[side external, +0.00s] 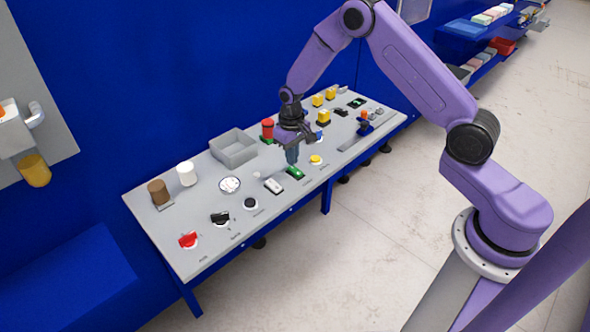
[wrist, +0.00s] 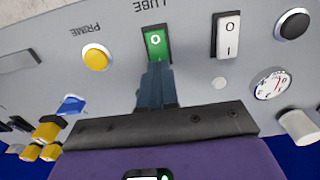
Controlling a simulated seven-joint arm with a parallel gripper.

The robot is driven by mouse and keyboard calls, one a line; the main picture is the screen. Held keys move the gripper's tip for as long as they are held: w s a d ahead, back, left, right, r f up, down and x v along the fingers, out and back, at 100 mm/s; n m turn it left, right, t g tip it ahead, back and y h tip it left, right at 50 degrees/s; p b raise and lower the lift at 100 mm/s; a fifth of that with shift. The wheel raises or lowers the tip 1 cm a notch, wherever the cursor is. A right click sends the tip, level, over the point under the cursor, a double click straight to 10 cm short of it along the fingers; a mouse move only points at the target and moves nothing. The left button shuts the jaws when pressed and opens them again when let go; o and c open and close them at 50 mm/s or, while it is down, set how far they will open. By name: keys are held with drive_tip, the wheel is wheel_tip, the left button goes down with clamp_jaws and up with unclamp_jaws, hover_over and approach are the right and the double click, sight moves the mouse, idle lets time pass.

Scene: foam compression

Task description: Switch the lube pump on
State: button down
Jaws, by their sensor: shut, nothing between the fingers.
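The green rocker switch (wrist: 153,48) sits in the panel beside the upside-down label LUBE (wrist: 151,5) in the wrist view. An O mark shows on its face, and its lower part is close to my fingertips. The green rocker also shows in the side view (side external: 297,174). My gripper (wrist: 155,68) is shut and empty, with its fingers pointing at the rocker. In the side view my gripper (side external: 292,160) is over the panel just behind the green rocker. I cannot tell whether the fingertips touch it.
A white rocker (wrist: 228,36) and a yellow button (wrist: 96,58) flank the green one. A round dial (wrist: 271,84) and a black knob (wrist: 293,24) lie farther right. In the side view, a grey bin (side external: 234,152) and a red-topped part (side external: 267,128) stand at the panel's back.

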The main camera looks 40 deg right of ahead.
drive_tip(key=shift+f, duration=0.95)
idle(0.5)
drive_tip(key=shift+r, duration=3.55)
